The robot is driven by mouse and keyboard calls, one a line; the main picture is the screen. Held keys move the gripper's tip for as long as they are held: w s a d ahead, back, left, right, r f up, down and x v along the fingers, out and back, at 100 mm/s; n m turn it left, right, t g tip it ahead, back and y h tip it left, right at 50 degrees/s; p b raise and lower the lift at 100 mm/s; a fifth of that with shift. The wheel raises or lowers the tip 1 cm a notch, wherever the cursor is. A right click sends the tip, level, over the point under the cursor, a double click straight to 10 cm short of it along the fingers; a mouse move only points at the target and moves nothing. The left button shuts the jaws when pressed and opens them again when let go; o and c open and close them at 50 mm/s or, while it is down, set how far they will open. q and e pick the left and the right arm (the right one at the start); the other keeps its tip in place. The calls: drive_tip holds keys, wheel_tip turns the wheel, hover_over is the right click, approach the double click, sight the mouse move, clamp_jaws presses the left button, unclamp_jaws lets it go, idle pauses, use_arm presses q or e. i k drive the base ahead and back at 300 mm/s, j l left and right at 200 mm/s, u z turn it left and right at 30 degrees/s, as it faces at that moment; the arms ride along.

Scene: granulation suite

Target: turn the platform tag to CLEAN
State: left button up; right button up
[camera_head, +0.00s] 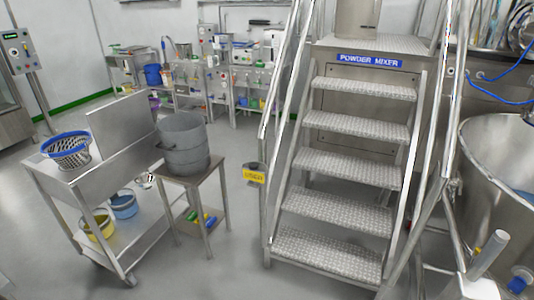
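The platform tag (255,177) is a small yellow plate with dark lettering too small to read surely. It hangs in a grey holder at the lower left side of the platform stairs (345,175), near the left handrail. The side facing me is yellow; its other side is hidden. A blue sign reading POWDER MIXER (370,61) is fixed under the top platform edge.
A steel stand with a grey bucket (185,145) is left of the tag. Further left is a steel cart (75,185) with a blue-rimmed basket (66,149). A large steel vessel (495,165) is at right. Grey floor (225,270) is open before the tag.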

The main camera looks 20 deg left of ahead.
sight(250, 174)
drive_tip(key=i+z, duration=0.1)
drive_tip(key=i, duration=1.05)
